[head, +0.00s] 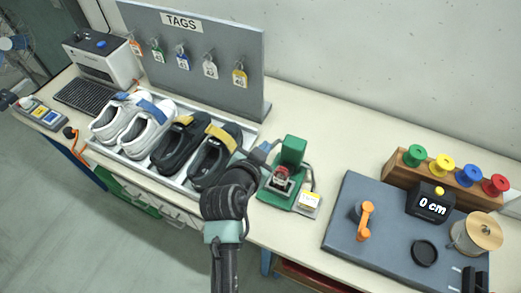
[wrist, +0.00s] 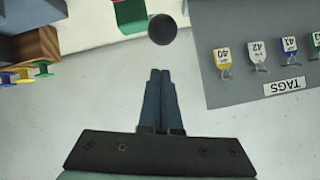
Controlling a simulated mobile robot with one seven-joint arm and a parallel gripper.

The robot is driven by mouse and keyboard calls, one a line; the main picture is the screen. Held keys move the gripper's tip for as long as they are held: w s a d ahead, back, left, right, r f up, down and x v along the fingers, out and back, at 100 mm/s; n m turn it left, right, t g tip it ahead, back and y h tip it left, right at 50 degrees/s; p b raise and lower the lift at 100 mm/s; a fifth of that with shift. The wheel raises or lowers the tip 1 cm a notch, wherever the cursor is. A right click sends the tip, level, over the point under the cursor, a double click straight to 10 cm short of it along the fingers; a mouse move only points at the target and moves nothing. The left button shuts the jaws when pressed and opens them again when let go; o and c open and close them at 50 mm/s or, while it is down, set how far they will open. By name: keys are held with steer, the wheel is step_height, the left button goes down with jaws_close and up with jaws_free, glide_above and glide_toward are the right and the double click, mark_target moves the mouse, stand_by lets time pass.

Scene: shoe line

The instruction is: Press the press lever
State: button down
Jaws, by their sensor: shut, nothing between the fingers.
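The green press (head: 292,152) stands on the table just right of the shoe tray, with a red and white part (head: 281,176) in its lower opening. In the wrist view part of its green body (wrist: 130,12) shows at the top edge. A dark round knob (wrist: 162,29), seemingly the lever's end, shows there just beyond my fingertips, with a gap in the picture. The rest of the lever is hidden. My gripper (wrist: 160,72) is shut and empty, its two fingers together. In the head view my gripper (head: 268,148) is close to the left of the press.
The grey tag board (head: 215,60) stands behind and left of the press. Shoes lie in a tray (head: 186,178) on the left. A blue-grey mat (head: 340,225) lies farther right; bare table lies between.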

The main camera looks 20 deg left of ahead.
steer(key=shift+s+a+f, duration=0.2)
steer(key=shift+f, duration=0.3)
steer(key=shift+s+a+f, duration=0.15)
steer(key=shift+f, duration=0.35)
steer(key=shift+s+f, duration=0.1)
steer(key=shift+f, duration=0.05)
